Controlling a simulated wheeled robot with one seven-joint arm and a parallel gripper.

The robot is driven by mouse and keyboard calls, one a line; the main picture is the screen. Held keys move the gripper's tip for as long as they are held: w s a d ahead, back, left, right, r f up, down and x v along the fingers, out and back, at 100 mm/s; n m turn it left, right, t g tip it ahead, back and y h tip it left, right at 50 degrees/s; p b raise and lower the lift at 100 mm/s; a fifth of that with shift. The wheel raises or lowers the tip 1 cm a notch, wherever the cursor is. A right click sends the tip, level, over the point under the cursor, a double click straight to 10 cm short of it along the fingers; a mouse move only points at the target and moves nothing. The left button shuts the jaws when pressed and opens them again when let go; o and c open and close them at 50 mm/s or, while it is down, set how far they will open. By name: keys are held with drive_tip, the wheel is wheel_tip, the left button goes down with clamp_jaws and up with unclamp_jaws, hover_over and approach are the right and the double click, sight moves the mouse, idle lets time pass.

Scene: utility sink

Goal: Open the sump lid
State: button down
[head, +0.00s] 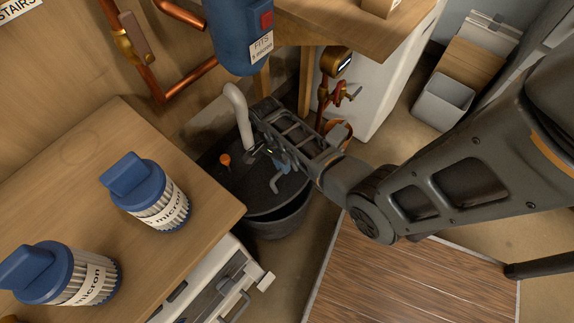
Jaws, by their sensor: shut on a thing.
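The sump (272,227) is a round black tub on the floor below the counter. Its dark lid (250,190) lies over the top; the lid's far side is partly hidden by my arm. A blue-grey bent handle (275,183) shows at the lid, close beside my gripper. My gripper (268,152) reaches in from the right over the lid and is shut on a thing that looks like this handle. The fingertips are small and dark here, so the exact contact is unclear.
A pale pipe (239,112) comes down to the lid beside an orange knob (224,159). A brass meter (335,62) with copper pipe stands behind my gripper. A blue filter housing (235,30) hangs above.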

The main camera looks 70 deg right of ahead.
drive_tip(key=w+d+r, duration=0.2)
drive_tip(key=w+r, duration=0.2)
drive_tip(key=w, duration=0.6)
drive_tip(key=shift+d, duration=0.35)
drive_tip(key=shift+f, duration=0.1)
drive_tip(key=c, duration=1.4)
unclamp_jaws()
drive_tip(key=o, duration=0.3)
drive_tip(key=shift+w+d+r, duration=0.1)
drive_tip(key=shift+r, duration=0.1)
